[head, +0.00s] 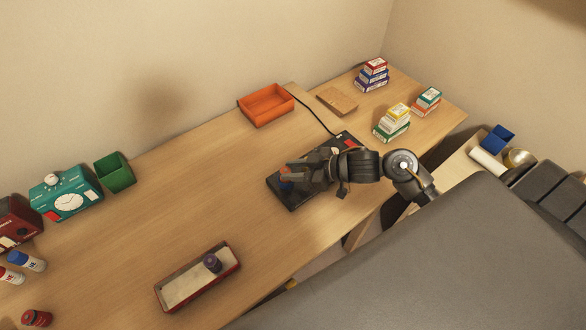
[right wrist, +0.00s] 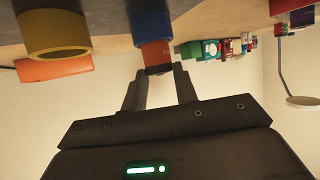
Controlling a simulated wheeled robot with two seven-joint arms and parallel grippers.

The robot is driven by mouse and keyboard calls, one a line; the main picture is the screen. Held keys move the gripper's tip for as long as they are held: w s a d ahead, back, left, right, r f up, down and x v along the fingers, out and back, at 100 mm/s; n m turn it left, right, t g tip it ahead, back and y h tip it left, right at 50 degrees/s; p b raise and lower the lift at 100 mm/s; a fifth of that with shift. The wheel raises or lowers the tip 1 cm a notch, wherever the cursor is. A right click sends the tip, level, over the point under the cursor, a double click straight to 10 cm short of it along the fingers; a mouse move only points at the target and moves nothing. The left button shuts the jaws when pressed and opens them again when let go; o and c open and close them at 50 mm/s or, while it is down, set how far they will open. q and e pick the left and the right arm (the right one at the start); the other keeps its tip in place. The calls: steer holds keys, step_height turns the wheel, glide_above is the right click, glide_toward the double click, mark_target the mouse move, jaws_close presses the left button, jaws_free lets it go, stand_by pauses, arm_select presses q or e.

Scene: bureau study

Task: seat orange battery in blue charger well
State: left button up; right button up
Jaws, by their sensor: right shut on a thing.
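The black charger (head: 293,203) lies on the desk, partly covered by my right arm in the head view. In the right wrist view, which is turned upside down, its blue well (right wrist: 151,22) and yellow well (right wrist: 54,34) show. The orange battery (right wrist: 155,54) lines up with the blue well and its inner end is hidden there; how deep it sits I cannot tell. My right gripper (right wrist: 159,72) is shut on the battery's outer, dark-tipped end. In the head view the right gripper (head: 287,174) is over the charger's left part. My left gripper is not in view.
A red-rimmed tray (head: 178,301) holding a dark cylinder stands at the front. An orange bin (head: 266,105) and a wooden block (head: 337,101) are behind the charger. The desk's middle is clear.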

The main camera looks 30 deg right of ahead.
steer(key=o, duration=0.8)
steer(key=p+v, duration=0.7)
steer(key=v, duration=0.4)
steer(key=shift+f, duration=0.1)
stand_by(0.6)
